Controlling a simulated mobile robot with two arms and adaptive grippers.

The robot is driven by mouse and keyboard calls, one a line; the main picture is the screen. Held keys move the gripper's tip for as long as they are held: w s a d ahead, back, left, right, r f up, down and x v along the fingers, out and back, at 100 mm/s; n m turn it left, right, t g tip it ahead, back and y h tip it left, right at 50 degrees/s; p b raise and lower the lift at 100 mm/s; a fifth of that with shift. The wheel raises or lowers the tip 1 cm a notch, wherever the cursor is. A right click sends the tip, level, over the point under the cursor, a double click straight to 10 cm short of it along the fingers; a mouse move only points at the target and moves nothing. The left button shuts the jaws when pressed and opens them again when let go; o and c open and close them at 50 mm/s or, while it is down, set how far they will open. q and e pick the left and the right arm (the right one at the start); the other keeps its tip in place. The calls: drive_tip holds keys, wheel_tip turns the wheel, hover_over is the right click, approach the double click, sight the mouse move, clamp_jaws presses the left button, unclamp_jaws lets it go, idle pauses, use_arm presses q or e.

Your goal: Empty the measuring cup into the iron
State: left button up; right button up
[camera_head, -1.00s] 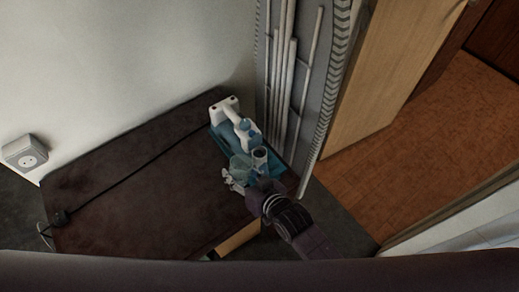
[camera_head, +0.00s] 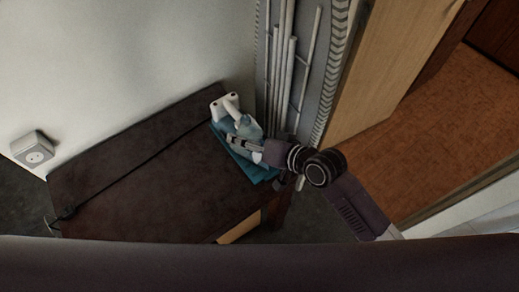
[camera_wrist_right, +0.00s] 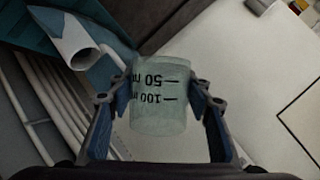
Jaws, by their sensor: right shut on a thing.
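The iron (camera_head: 228,104), white and blue, stands on a teal base (camera_head: 262,175) at the table's back right corner. In the right wrist view, a white tube with a dark open end (camera_wrist_right: 78,52) shows at upper left, by a teal surface. My right gripper (camera_wrist_right: 158,98) is shut on the clear measuring cup (camera_wrist_right: 158,112), a finger on each side. The cup's 50 and 100 ml marks read upside down in that view. The tube's open end is beside the cup in the picture, apart from it. In the head view my right gripper (camera_head: 240,147) partly covers the iron; the cup's outline is unclear there. My left gripper is out of view.
The dark brown table (camera_head: 140,185) is mostly bare, with a black cord across it. A socket (camera_head: 34,149) is on the wall at left. A grey rack with white pipes (camera_head: 290,70) stands close behind the iron, with a wooden door at right.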

drive_tip(key=shift+r+m, duration=0.1)
drive_tip(key=shift+m, duration=0.2)
drive_tip(key=shift+w+r+y+b, duration=0.15)
drive_tip(key=shift+y+b, duration=0.15)
drive_tip(key=shift+b, duration=0.15)
drive_tip(key=f+m+g+b, duration=0.1)
drive_tip(key=b, duration=0.1)
drive_tip(key=shift+y+b, duration=0.3)
drive_tip(key=shift+b, duration=0.1)
drive_tip(key=shift+r, duration=0.35)
drive_tip(key=shift+m, duration=0.3)
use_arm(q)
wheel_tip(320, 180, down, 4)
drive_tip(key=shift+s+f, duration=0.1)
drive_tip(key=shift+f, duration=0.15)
use_arm(e)
drive_tip(key=shift+r, duration=0.15)
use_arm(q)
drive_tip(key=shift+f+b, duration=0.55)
use_arm(e)
drive_tip(key=shift+d+r+m+g+y, duration=0.1)
drive_tip(key=shift+r+m+g+y, duration=0.1)
drive_tip(key=shift+m+g+y, duration=0.3)
